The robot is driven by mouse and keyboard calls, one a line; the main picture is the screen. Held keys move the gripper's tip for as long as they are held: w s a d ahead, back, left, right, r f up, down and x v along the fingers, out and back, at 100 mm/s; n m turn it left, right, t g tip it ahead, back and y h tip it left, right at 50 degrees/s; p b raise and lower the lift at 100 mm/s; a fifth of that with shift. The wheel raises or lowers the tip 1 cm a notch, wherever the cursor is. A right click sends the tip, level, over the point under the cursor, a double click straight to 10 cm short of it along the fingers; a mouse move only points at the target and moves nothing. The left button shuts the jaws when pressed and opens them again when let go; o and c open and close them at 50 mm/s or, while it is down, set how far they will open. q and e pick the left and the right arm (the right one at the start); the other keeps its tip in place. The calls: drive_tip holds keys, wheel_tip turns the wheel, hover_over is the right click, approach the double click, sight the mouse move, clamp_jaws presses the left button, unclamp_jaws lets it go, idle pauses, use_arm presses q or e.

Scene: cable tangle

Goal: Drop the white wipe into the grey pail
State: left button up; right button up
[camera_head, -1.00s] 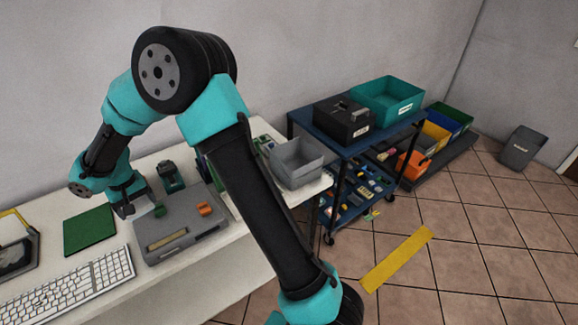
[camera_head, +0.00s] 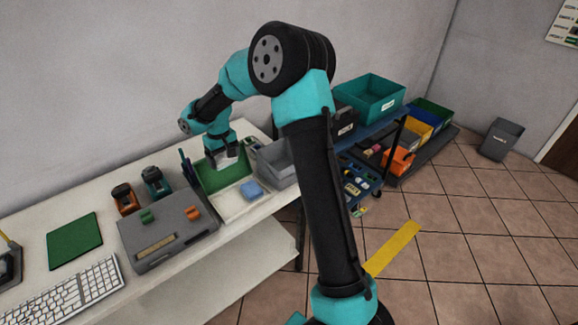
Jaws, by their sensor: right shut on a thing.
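My right gripper (camera_head: 226,163) is shut at the table's back, above the green part of an open green-and-white case. A small pale patch at its fingertips looks like the white wipe (camera_head: 229,157); the fingers hide most of it. A grey open-topped bin (camera_head: 275,168) stands on the table just right of the gripper, partly hidden behind my right arm. Another grey bin (camera_head: 500,140), with a label, stands on the floor at the far right by the wall. I cannot tell which is the pail. My left gripper is not in view.
A blue block (camera_head: 251,190) lies in the open case. A grey toolbox (camera_head: 165,232), two small tools, a green mat (camera_head: 75,240) and a keyboard (camera_head: 75,297) are on the table. A blue cart with a teal bin (camera_head: 370,97) stands right of it.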

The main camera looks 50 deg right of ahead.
drive_tip(key=s+d+r+n, duration=0.1)
drive_tip(key=s+d, duration=0.3)
drive_tip(key=d, duration=0.6)
drive_tip(key=s+d+r+n, duration=0.1)
drive_tip(key=s+d, duration=0.2)
drive_tip(key=d, duration=0.8)
drive_tip(key=shift+s, duration=0.35)
drive_tip(key=shift+d+f, duration=0.1)
drive_tip(key=shift+f, duration=2.9)
drive_tip(key=o, duration=0.7)
drive_tip(key=shift+r, duration=0.1)
wheel_tip(320, 180, up, 17)
drive_tip(key=shift+r, duration=0.15)
